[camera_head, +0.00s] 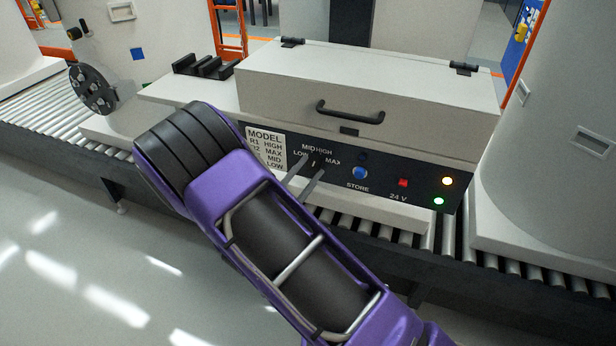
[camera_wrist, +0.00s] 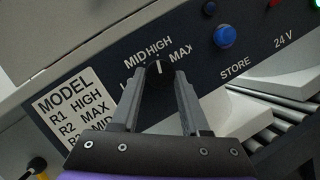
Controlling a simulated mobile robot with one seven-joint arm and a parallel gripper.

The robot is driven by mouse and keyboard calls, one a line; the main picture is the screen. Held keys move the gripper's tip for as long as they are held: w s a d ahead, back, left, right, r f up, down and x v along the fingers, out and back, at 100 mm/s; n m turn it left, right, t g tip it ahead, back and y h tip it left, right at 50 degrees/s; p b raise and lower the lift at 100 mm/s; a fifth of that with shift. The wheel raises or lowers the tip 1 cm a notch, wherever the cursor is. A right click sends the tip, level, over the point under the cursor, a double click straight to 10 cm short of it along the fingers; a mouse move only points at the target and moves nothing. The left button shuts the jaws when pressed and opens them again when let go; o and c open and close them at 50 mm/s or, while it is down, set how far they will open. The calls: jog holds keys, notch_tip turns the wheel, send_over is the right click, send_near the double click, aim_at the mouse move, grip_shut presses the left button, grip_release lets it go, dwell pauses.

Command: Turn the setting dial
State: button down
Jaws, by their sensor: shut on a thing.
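The setting dial (camera_head: 315,160) is a small black knob on the dark front panel of a white box, ringed by the labels LOW, MID, HIGH and MAX. In the wrist view the dial (camera_wrist: 158,66) sits between my fingertips, and its white mark points up, roughly at HIGH. My gripper (camera_head: 312,169) is shut on the dial; its fingers also show in the wrist view (camera_wrist: 160,74). A white card (camera_head: 266,148) headed MODEL, left of the dial, pairs R1 with HIGH and R2 with MAX. Its lower rows are partly hidden by my gripper in the wrist view.
The box lid has a black handle (camera_head: 350,112). White tanks stand either side, on a roller conveyor (camera_head: 40,110).

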jog(key=m+g+b, duration=0.1)
jog(key=m, duration=0.1)
jog(key=m+g, duration=0.1)
jog(key=m, duration=0.2)
jog(key=m+g+b, duration=0.1)
jog(key=m, duration=0.1)
jog(key=shift+w+a+r+b, duration=0.1)
jog(key=shift+r+b, duration=0.15)
jog(key=shift+b, duration=0.1)
jog(key=m, duration=0.1)
jog(key=m+g, duration=0.1)
jog(key=m, duration=0.3)
jog(key=shift+r+y, duration=0.25)
jog(key=shift+y, duration=0.15)
jog(key=shift+m+g, duration=0.3)
jog(key=shift+c, duration=2)
grip_release()
jog(key=v, duration=1.7)
jog(key=shift+s, duration=0.25)
jog(key=shift+r, duration=0.1)
